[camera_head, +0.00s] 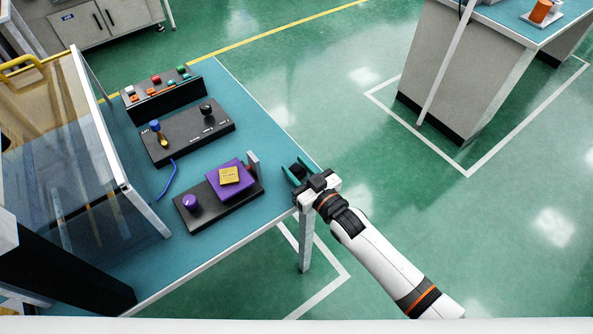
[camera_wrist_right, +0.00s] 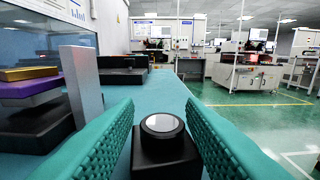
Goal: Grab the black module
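The black module (camera_wrist_right: 163,150) is a small black block with a round, pale lens-like top. In the right wrist view it stands between the two teal, ribbed fingers of my right gripper (camera_wrist_right: 162,128). The fingers are spread wide and a gap shows on each side of the module. In the head view my right gripper (camera_head: 293,174) is at the right edge of the teal table, and the module (camera_head: 298,168) shows only as a small dark patch between the fingers. My left gripper is not in view.
On the teal table (camera_head: 230,95) a black base (camera_head: 212,213) carries a purple block (camera_head: 214,188) with a gold piece (camera_head: 229,175). A grey upright plate (camera_wrist_right: 82,85) stands close to the left finger. Two more black panels lie behind. A clear-sided frame fills the left side.

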